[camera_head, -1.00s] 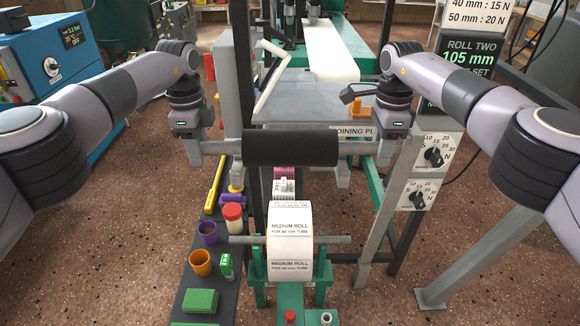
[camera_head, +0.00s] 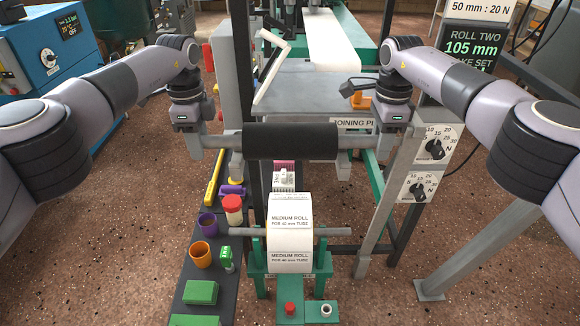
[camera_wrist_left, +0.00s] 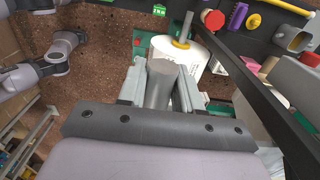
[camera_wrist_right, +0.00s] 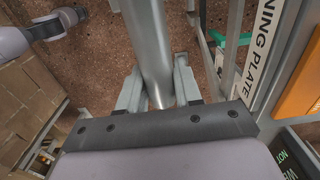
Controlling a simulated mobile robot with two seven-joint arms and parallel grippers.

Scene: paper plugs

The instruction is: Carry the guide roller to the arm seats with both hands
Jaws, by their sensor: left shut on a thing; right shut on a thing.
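The guide roller (camera_head: 290,141), a black sleeve on a grey shaft, is level across the middle of the head view. My left gripper (camera_head: 195,147) is shut on its left shaft end, and my right gripper (camera_head: 388,147) is shut on its right shaft end. In the left wrist view the fingers (camera_wrist_left: 160,95) clasp the grey shaft; in the right wrist view the fingers (camera_wrist_right: 158,97) also clasp it. Grey blocks, apparently the arm seats, show at the left (camera_head: 237,167) and right (camera_head: 343,168) just under the shaft. I cannot tell whether the shaft touches them.
A white medium roll (camera_head: 290,235) sits on a green stand below the guide roller. A dark shelf (camera_head: 190,285) at left bears cups and green blocks. The joining plate (camera_head: 320,95) lies behind. Dials (camera_head: 436,148) stand at right beside a grey post.

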